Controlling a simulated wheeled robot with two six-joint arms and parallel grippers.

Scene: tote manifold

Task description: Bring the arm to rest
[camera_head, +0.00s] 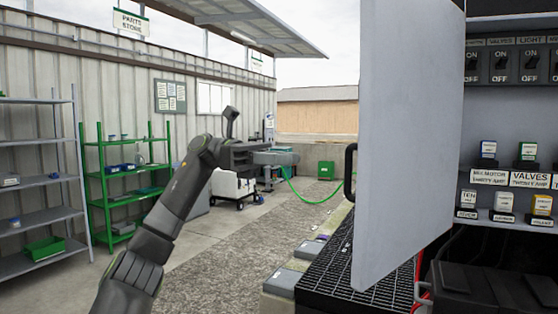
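My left arm rises from the bottom left, bent at the elbow. Its gripper (296,158) is raised in mid-view and points right, towards the open grey cabinet door (410,130). I see the fingers side-on against the yard, so I cannot tell whether they are open or shut. No held object shows. A gap shows in the picture between the fingertips and the black door handle (350,172). My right gripper is not in view.
The open cabinet (510,180) at right has switches and labelled blocks on shelves. A black grating (350,280) lies below the door. Green shelving (130,185) and grey shelving (40,185) stand at left. Paved ground (230,250) between is clear.

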